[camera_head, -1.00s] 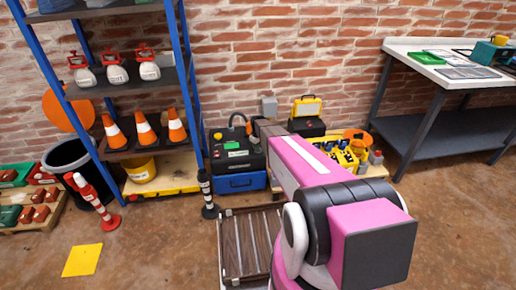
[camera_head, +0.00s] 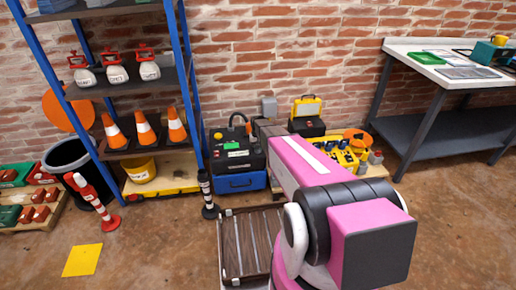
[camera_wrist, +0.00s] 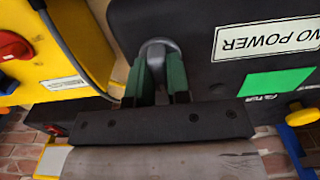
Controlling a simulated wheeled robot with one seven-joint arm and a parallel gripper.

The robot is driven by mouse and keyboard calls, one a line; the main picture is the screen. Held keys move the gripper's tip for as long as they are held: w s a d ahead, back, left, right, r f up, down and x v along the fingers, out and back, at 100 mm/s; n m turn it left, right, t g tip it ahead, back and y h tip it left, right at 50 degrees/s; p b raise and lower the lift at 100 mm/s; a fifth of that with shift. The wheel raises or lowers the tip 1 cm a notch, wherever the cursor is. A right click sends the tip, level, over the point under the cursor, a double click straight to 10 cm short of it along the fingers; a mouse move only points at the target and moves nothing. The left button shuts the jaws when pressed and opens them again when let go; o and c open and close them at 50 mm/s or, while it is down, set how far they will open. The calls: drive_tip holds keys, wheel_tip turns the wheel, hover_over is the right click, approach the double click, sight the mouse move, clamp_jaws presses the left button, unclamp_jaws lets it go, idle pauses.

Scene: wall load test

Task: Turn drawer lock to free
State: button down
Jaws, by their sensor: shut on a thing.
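The black unit (camera_head: 238,153) stands by the wall, with a blue drawer (camera_head: 240,182) at its base. In the wrist view the black unit (camera_wrist: 200,20) appears upside down, with a "NO POWER" label (camera_wrist: 268,36) and a green panel (camera_wrist: 276,83). A grey rounded knob (camera_wrist: 158,47) is on its front near the edge. My gripper (camera_wrist: 160,80) is shut on this knob, with a dark green pad on each side. The fingers hide part of the knob. In the head view my pink arm hides the gripper and knob.
A yellow case (camera_wrist: 55,50) with a red knob is close beside my gripper. A blue-framed shelf (camera_head: 190,90) stands left of the unit, with a black-and-white post (camera_head: 207,195) in front. A workbench (camera_head: 440,80) is at right. Open floor (camera_head: 155,240) lies at front left.

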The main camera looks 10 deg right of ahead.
idle(0.4)
drive_tip(key=c, duration=1.1)
unclamp_jaws()
drive_tip(key=shift+r, duration=0.1)
wheel_tip(320, 180, up, 11)
drive_tip(key=shift+f, duration=0.15)
drive_tip(key=s+r, duration=0.3)
drive_tip(key=s, duration=0.7)
drive_tip(key=s+r, duration=0.3)
drive_tip(key=s, duration=0.7)
drive_tip(key=s+r, duration=0.3)
drive_tip(key=s, duration=0.7)
drive_tip(key=shift+s+r, duration=0.25)
drive_tip(key=shift+r, duration=0.1)
